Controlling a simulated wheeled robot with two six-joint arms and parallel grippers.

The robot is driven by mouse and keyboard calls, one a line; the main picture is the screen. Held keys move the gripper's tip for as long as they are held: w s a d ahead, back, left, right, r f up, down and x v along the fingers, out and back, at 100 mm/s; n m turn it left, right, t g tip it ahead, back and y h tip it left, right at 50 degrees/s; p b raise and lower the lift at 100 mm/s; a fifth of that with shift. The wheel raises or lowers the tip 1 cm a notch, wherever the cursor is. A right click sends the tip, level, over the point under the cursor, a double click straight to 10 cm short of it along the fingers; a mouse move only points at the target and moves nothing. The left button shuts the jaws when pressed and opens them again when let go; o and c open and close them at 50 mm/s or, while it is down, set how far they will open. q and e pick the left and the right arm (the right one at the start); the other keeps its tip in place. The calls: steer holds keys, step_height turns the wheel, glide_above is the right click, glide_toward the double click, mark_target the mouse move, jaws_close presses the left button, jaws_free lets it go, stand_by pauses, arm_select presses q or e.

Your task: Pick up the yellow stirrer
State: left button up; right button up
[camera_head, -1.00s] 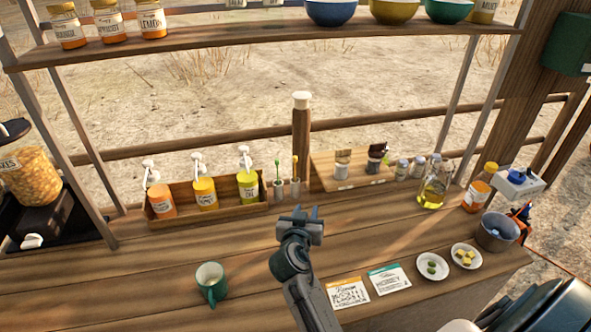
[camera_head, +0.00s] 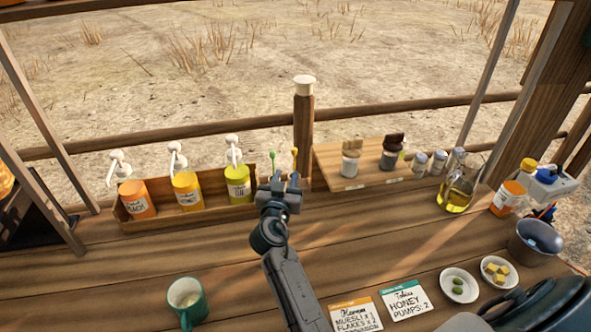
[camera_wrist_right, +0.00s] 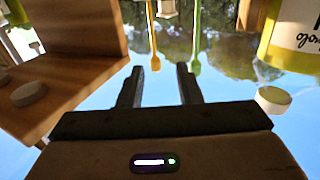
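The yellow stirrer (camera_head: 294,157) stands upright beside the wooden post, just right of the green stirrer (camera_head: 272,160). Their holders are mostly hidden behind my right gripper (camera_head: 280,183). The gripper is open and empty, just in front of the stirrers. In the right wrist view, which looks upside down, the yellow stirrer (camera_wrist_right: 153,45) appears beyond the gap between the two open fingers (camera_wrist_right: 159,85), not visibly touching either. The green stirrer (camera_wrist_right: 195,45) lies near the right finger's line there. My left gripper is not in view.
A wooden box with pump bottles (camera_head: 186,190) stands left of the stirrers. A small wooden shelf (camera_head: 345,178) with jars stands right. A green mug (camera_head: 187,302), recipe cards (camera_head: 405,300) and small plates (camera_head: 459,285) lie on the front counter. The middle counter is mostly clear.

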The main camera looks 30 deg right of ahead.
mark_target(295, 155)
steer(key=p+x, duration=0.2)
steer(key=x, duration=0.1)
steer(key=p+x, duration=0.1)
steer(key=x, duration=0.3)
steer(key=p+x, duration=0.2)
steer(key=x, duration=0.1)
steer(key=shift+d+p, duration=0.3)
steer(key=shift+d, duration=0.3)
steer(key=shift+w+d+f, duration=0.1)
steer(key=shift+w+f, duration=0.05)
steer(key=shift+w, duration=0.05)
steer(key=shift+c, duration=0.3)
steer(key=shift+s, duration=0.1)
jaws_close()
